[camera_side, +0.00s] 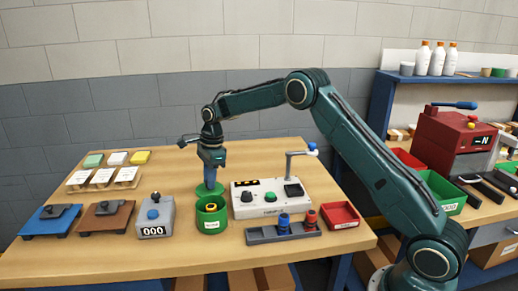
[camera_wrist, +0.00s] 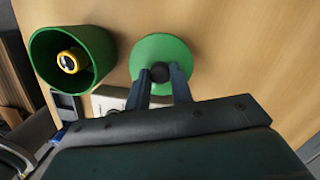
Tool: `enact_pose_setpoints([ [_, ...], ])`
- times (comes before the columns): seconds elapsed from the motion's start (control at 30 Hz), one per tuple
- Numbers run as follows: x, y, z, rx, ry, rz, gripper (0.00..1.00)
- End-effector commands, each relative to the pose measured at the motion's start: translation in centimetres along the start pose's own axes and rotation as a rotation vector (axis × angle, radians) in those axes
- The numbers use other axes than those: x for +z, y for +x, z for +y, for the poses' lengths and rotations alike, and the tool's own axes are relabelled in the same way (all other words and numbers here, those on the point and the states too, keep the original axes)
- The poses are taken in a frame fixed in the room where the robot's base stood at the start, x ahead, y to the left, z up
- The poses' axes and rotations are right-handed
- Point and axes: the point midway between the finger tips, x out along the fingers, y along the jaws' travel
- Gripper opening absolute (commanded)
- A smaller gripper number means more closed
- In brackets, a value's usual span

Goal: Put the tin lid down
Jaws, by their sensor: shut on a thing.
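The green tin lid (camera_wrist: 160,50) is a round disc with a black knob (camera_wrist: 160,72). My gripper (camera_wrist: 161,80) is shut on the knob, and in the side view my gripper (camera_side: 210,178) points straight down. The lid (camera_side: 203,190) is level, just behind the green tin (camera_side: 211,226) and low over the table; I cannot tell whether it touches the wood. The tin is open, and the wrist view shows the tin (camera_wrist: 103,45) beside the lid with a yellow-ringed dark object (camera_wrist: 70,61) inside.
A white control box (camera_side: 270,198) stands right of the tin, with a grey holder (camera_side: 262,236) and red bin (camera_side: 341,215) nearby. A grey counter box (camera_side: 153,215) is on the left. Bare table lies behind the lid.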

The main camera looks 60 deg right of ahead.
Motion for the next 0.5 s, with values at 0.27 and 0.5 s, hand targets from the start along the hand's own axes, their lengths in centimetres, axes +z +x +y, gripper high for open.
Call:
enact_pose_setpoints([
  [0.27,-0.5,3.2,0.0,0.001,-0.001,0.001,0.0],
  [0.5,-0.5,3.5,0.0,-0.001,-0.002,0.0,0.0],
])
